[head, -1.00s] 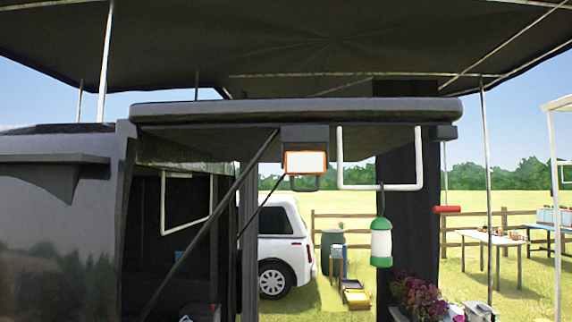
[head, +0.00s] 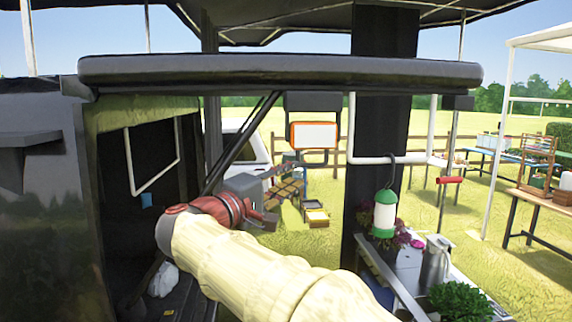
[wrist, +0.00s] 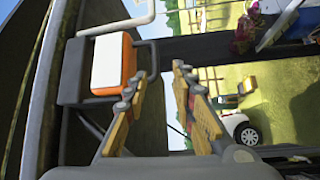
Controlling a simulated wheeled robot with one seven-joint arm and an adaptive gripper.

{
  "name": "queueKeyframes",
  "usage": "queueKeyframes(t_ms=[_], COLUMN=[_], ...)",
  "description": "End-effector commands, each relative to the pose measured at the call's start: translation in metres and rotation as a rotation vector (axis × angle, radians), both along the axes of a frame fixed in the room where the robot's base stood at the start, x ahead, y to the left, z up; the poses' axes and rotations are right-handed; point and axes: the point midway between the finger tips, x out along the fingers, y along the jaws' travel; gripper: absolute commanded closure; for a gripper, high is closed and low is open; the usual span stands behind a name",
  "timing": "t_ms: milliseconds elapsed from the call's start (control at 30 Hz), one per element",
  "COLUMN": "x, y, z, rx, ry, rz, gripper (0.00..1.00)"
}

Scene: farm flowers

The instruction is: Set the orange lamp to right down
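The orange lamp (head: 314,135) has an orange frame and a white panel. It hangs from a dark mount under the raised hatch, with a dark wire loop below it. In the wrist view the lamp (wrist: 109,65) appears sideways at the upper left, beside the left finger. I cannot tell whether a finger touches the lamp.
The raised hatch (head: 280,72) spans above the lamp. A white tube frame (head: 376,159) hangs right of it, with a green-and-white lantern (head: 384,214) on a hook. A red handle (head: 449,180) is farther right. A counter with a metal jug (head: 436,262) stands at the lower right.

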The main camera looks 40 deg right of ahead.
Motion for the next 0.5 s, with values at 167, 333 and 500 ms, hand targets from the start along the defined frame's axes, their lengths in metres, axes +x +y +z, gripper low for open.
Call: queueKeyframes(t_ms=[167,333,500], x=[-0.005,0.0,0.006], y=[-0.009,-0.032,-0.057], z=[0.006,0.009,0.012], rx=[-0.016,-0.015,-0.015], ry=[-0.03,-0.028,-0.028], rz=[-0.023,-0.024,-0.023], gripper=[0.74,0.74,0.74])
